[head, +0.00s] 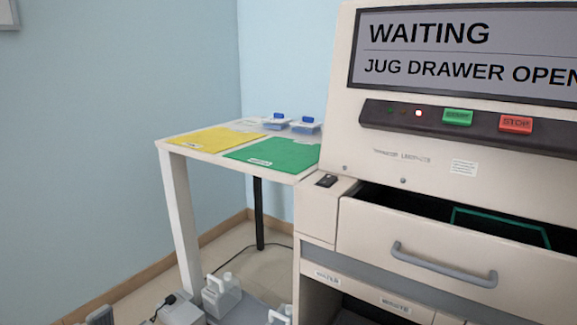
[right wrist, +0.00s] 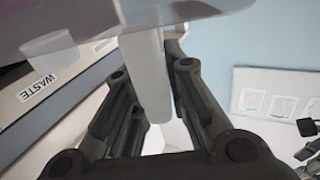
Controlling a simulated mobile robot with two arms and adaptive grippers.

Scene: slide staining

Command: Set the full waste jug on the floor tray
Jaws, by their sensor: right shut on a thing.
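My right gripper (right wrist: 152,70) is shut on a whitish upright bar, which looks like the handle of a jug (right wrist: 150,85). The pale jug body (right wrist: 100,22) fills the top of the right wrist view; its fill level cannot be told. In the head view a translucent jug (head: 222,297) stands low on a grey surface (head: 255,303), possibly the floor tray. A second jug top (head: 280,315) shows at the bottom edge; whether it is the held one cannot be told.
The machine's drawer (head: 450,250) is open below a screen (head: 465,50) reading "JUG DRAWER OPEN". A side table (head: 180,150) carries yellow (head: 217,138) and green (head: 275,153) mats. A box with a dark plug (head: 178,310) and a cable lie on the floor.

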